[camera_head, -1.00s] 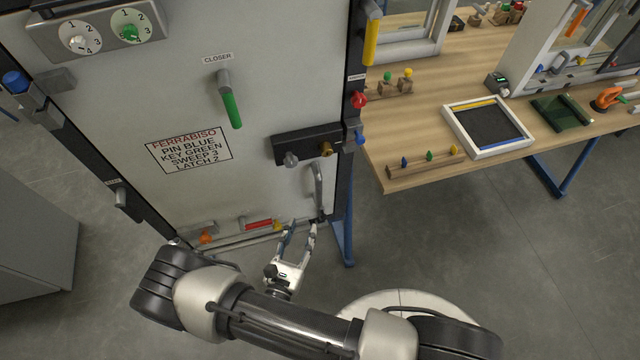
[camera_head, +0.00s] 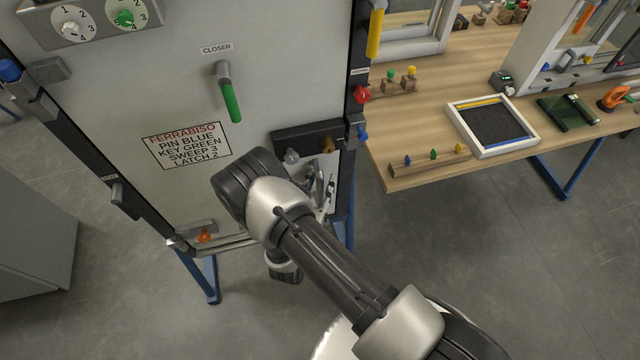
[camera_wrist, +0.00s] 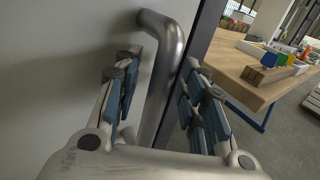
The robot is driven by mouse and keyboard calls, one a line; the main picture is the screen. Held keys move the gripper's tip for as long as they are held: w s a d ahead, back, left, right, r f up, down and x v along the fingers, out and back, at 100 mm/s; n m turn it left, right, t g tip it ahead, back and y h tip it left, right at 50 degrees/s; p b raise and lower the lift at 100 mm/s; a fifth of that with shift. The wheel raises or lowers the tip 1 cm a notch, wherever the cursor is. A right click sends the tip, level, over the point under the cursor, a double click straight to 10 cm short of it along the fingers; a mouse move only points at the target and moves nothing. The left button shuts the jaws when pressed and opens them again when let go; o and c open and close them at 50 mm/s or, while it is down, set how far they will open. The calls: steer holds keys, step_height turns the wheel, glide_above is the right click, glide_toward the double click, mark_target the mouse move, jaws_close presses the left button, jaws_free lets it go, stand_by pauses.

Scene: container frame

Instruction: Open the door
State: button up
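The grey door panel (camera_head: 270,60) fills the left and centre of the head view. Its metal pull handle (camera_wrist: 166,60) is low on the right side, largely covered by my arm in the head view. My gripper (camera_wrist: 157,80) has one finger on each side of the handle, open, with gaps visible. On the door are a green-gripped closer lever (camera_head: 230,92), a dark lock plate (camera_head: 300,139) with a grey and a brass knob, a white dial (camera_head: 72,27), a green dial (camera_head: 126,20) and a sign (camera_head: 187,145) reading "PIN BLUE, KEY GREEN, SWEEP 3, LATCH 2".
On the right frame post are a yellow handle (camera_head: 376,32), a red knob (camera_head: 361,94) and a blue knob (camera_head: 362,133). A blue knob (camera_head: 10,70) is at the left edge. A wooden table (camera_head: 430,90) holds keys, a tray and tools. Floor is clear below the table.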

jaws_close()
stand_by(0.4)
stand_by(0.4)
